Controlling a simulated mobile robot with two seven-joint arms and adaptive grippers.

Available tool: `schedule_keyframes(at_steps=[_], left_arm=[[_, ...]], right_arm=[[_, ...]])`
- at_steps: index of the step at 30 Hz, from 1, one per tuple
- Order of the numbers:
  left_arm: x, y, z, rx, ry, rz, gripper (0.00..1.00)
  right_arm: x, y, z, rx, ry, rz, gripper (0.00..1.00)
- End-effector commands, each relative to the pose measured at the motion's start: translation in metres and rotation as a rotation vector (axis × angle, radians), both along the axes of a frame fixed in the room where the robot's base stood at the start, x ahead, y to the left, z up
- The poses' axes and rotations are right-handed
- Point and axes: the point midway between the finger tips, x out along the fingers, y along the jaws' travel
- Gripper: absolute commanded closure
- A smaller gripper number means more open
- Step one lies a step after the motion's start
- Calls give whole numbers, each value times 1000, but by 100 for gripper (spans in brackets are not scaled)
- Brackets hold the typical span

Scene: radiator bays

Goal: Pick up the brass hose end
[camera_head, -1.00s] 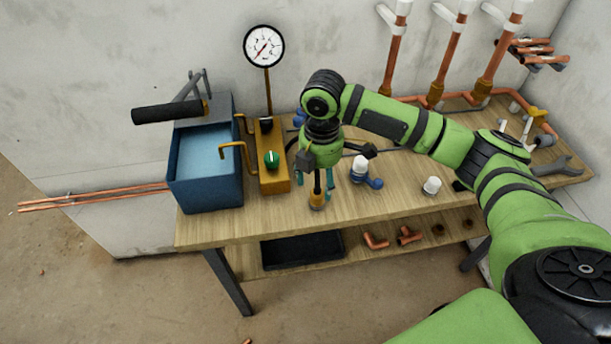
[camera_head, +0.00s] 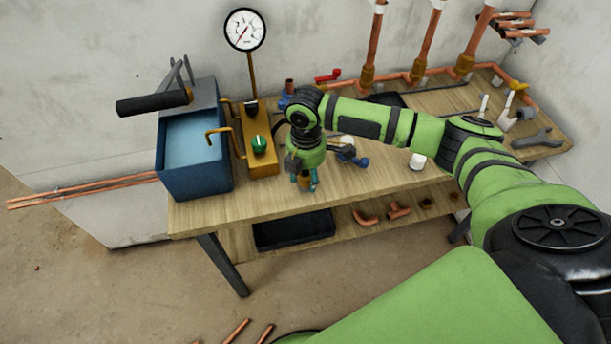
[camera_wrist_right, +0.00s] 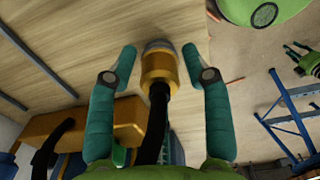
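The brass hose end (camera_wrist_right: 158,70) is a gold cylinder with a grey tip on a black hose (camera_wrist_right: 155,125). In the wrist view it lies between the two teal fingers of my right gripper (camera_wrist_right: 160,74), with a gap on each side. The right gripper is open around it. In the head view the right gripper (camera_head: 305,181) points down near the bench's front edge, with the brass end (camera_head: 304,182) showing small between the fingers. A small green gripper shape, apparently my left gripper (camera_wrist_right: 300,60), shows at the wrist view's right edge; its fingers are too small to judge.
A yellow pump block (camera_head: 259,163) with a green knob, a gauge (camera_head: 245,30) and a blue tank (camera_head: 195,160) stand left of the gripper. A white-capped blue valve (camera_head: 347,150) stands close right. The wooden bench (camera_head: 370,188) is clear in front of it.

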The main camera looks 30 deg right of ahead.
Motion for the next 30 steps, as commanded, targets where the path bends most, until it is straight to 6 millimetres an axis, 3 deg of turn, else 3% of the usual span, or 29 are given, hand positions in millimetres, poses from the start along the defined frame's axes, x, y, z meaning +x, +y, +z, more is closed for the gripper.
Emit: schedule_keyframes(at_steps=[17,24,30], left_arm=[[-14,1,-3,2,24,0,60],[-14,1,-13,2,24,0,60],[-14,0,-19,1,23,0,60]], right_arm=[[1,0,7,1,-3,0,85],[2,0,41,2,-6,0,85],[-32,-29,64,-3,-2,-4,85]])
